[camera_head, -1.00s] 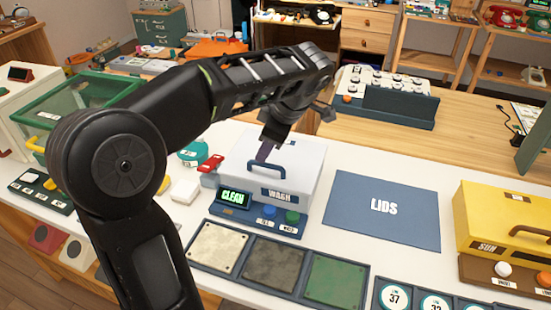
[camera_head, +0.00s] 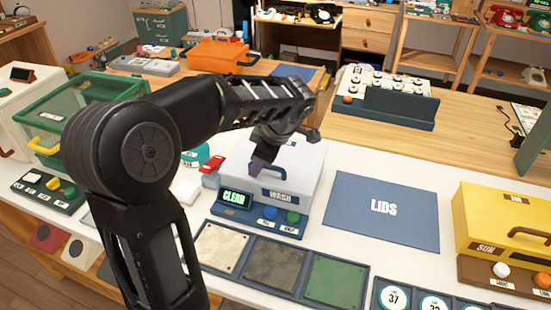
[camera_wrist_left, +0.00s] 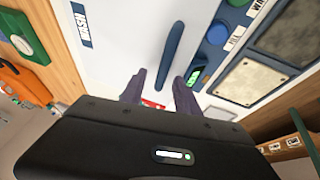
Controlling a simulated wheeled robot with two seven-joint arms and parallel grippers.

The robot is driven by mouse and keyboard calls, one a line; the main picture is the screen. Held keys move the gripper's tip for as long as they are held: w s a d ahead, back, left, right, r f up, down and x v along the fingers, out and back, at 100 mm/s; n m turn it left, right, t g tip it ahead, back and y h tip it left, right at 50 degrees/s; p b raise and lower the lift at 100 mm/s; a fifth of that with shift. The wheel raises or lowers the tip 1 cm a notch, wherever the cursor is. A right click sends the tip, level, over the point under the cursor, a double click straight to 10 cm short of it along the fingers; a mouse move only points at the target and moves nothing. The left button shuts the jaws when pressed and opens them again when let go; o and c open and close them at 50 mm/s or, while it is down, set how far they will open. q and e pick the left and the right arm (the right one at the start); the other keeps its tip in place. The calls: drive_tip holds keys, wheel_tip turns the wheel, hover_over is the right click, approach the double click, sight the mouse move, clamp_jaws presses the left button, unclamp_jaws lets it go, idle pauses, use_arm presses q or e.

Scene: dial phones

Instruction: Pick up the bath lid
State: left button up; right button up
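The bath is a white box marked WASH, and its white lid (camera_head: 301,161) sits on top of it. The lid with its blue bar handle (camera_wrist_left: 171,55) shows in the left wrist view. My left gripper (camera_head: 258,172) is over the lid at the handle, pointing down, and hides most of the handle in the head view. In the left wrist view the gripper's fingers (camera_wrist_left: 159,76) are apart, with the near end of the handle showing between them. I cannot tell how far the fingertips are above the handle. My right gripper is not in view.
A flat blue LIDS mat (camera_head: 381,212) lies bare to the right of the bath. In front of the bath is a tray (camera_head: 240,242) with white, grey and green squares. A yellow SUN box (camera_head: 503,222) stands far right, and a green-framed box (camera_head: 75,110) stands left.

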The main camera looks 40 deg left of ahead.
use_arm(q)
drive_tip(key=shift+c, duration=0.6)
clamp_jaws()
idle(1.2)
